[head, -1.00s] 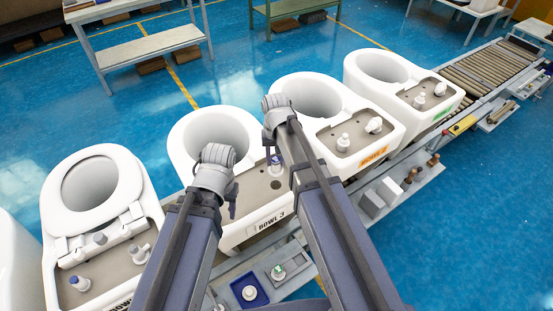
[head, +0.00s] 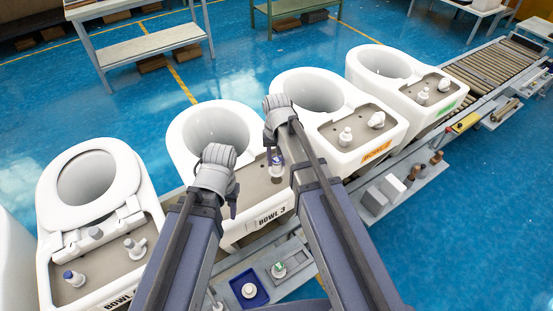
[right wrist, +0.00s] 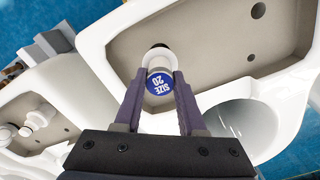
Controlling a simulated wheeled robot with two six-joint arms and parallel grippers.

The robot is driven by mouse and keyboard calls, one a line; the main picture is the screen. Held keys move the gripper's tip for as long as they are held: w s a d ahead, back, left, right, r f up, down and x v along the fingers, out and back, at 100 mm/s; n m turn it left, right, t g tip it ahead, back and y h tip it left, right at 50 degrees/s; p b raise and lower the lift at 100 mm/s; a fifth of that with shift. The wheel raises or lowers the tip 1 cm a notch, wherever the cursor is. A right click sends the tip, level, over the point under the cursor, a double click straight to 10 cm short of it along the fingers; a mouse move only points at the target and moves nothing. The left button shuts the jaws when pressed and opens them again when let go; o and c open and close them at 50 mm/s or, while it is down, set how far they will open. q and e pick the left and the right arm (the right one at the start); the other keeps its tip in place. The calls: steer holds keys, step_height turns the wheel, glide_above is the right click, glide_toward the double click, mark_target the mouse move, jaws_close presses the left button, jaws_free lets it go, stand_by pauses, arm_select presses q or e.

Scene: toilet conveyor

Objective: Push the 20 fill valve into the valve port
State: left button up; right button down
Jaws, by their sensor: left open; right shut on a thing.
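The size 20 fill valve (right wrist: 158,84) has a blue cap marked "SIZE 20" in the right wrist view. My right gripper (right wrist: 160,76) is shut on it, one finger on each side. In the head view the valve (head: 277,158) stands over the grey deck of bowl 3 (head: 262,190), with my right gripper (head: 274,148) at it. A dark round spot (right wrist: 159,47) shows just beyond the valve on the deck; the valve's lower end is hidden, so I cannot tell whether it is in the port. My left gripper (head: 234,206) is open and empty at bowl 3's left side.
Bowl 2 (head: 318,90) and another bowl (head: 382,62) stand to the right with white fittings. Bowl 4 (head: 86,178) stands left with a blue-capped valve (head: 72,278). A blue tray (head: 249,287) with a white part sits on the front ledge.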

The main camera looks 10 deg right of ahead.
mark_target(227, 225)
arm_select(q)
steer(key=shift+f+b, duration=0.85)
steer(key=shift+f, duration=0.3)
arm_select(e)
steer(key=shift+f, duration=1.2)
arm_select(q)
steer(key=shift+f+b, duration=0.9)
steer(key=shift+f, duration=0.05)
arm_select(e)
steer(key=shift+f, duration=0.9)
arm_select(q)
steer(key=shift+s+f+b, duration=0.25)
steer(key=shift+b, duration=0.1)
arm_select(e)
steer(key=shift+s+d+f, duration=0.1)
steer(key=shift+s+f, duration=0.1)
steer(key=shift+f, duration=0.05)
